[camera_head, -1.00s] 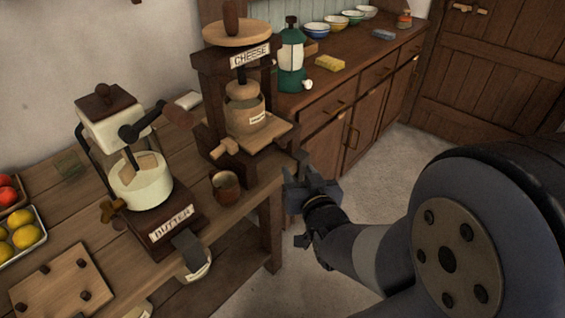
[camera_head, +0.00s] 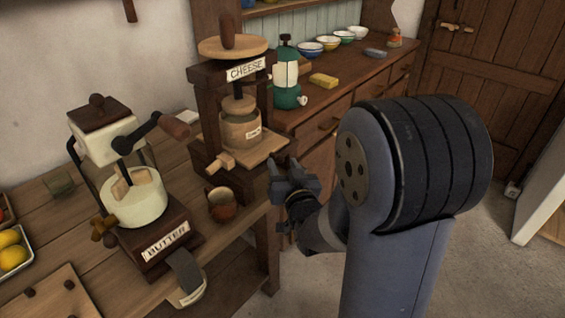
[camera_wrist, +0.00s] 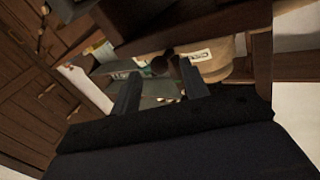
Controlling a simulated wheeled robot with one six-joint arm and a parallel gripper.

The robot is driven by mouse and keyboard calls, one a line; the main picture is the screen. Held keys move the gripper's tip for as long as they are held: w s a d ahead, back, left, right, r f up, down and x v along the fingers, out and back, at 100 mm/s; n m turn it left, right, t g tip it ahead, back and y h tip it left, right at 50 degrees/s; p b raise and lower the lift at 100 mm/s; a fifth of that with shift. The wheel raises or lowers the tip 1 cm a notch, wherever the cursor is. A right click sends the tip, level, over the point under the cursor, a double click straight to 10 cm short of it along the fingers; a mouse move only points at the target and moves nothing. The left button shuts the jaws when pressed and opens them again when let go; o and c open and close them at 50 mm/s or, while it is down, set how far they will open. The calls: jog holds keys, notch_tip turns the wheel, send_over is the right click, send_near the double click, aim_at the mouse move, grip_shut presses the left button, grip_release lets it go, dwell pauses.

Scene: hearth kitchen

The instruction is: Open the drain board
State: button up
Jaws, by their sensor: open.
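The cheese press (camera_head: 205,100) stands on the wooden bench, with a "CHEESE" sign on it. A pale flat board (camera_head: 262,150), which looks like the drain board, lies under its labelled round wooden mould (camera_head: 240,125). A pale wooden peg (camera_head: 222,163) sticks out at the board's near left. My gripper (camera_head: 290,166) is open and empty, just right of the board's right corner. No contact with the board shows. In the wrist view, the open fingers (camera_wrist: 160,85) point toward the press, with the mould (camera_wrist: 217,65) beyond on the right. A small dark round knob (camera_wrist: 160,65) shows between the fingers.
A small brown cup (camera_head: 221,205) stands in front of the press, close to my gripper. The butter churn (camera_head: 135,200) with its crank is to the left. Open floor lies right.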

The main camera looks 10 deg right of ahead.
jog(key=shift+w, duration=0.7)
jog(key=shift+c, duration=0.4)
grip_shut()
